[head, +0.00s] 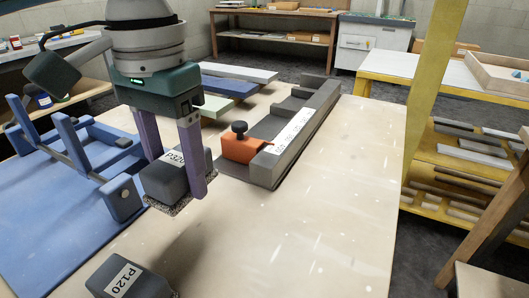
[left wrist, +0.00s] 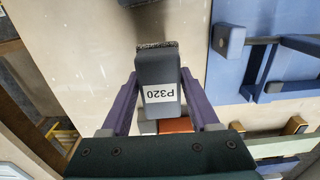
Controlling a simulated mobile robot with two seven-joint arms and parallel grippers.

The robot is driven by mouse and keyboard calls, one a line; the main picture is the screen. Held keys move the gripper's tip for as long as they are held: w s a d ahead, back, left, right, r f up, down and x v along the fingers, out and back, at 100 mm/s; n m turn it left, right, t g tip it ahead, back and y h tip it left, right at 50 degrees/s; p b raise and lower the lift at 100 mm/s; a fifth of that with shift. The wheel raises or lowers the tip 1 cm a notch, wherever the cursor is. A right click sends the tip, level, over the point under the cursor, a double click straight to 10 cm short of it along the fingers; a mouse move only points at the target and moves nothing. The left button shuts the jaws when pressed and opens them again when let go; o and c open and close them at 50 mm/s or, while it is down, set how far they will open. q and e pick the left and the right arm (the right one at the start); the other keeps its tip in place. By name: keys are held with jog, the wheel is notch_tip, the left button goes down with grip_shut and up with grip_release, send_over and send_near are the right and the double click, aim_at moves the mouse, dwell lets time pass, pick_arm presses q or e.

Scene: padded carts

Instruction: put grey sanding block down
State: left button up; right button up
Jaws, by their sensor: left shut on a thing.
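The grey sanding block (head: 170,184), labelled P320 with a gritty underside, is held between the two purple fingers of my left gripper (head: 184,172). It appears a little above the pale tabletop (head: 300,215). In the left wrist view the block (left wrist: 160,72) sits between the fingers (left wrist: 158,90), its P320 label facing the camera. A second grey block (head: 128,279), labelled P120, lies at the bottom edge of the head view, apart from the gripper. My right gripper is not in view.
A blue frame on a blue panel (head: 55,205) lies left of the held block. An orange block with a black knob (head: 240,146) sits against a long grey fixture (head: 290,150) behind. A yellow post (head: 430,80) stands at right. The tabletop's front middle is clear.

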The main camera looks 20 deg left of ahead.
aim_at(194, 230)
pick_arm(q)
notch_tip(194, 230, down, 4)
jog(key=shift+r+b, duration=0.25)
jog(key=shift+b, duration=0.05)
notch_tip(194, 230, down, 4)
jog(key=shift+d+r+b, duration=0.1)
jog(key=shift+r+b, duration=0.15)
jog(key=shift+b, duration=0.35)
jog(key=shift+f, duration=0.35)
jog(key=shift+w, duration=0.1)
jog(key=shift+f, duration=0.1)
jog(key=o, duration=1.3)
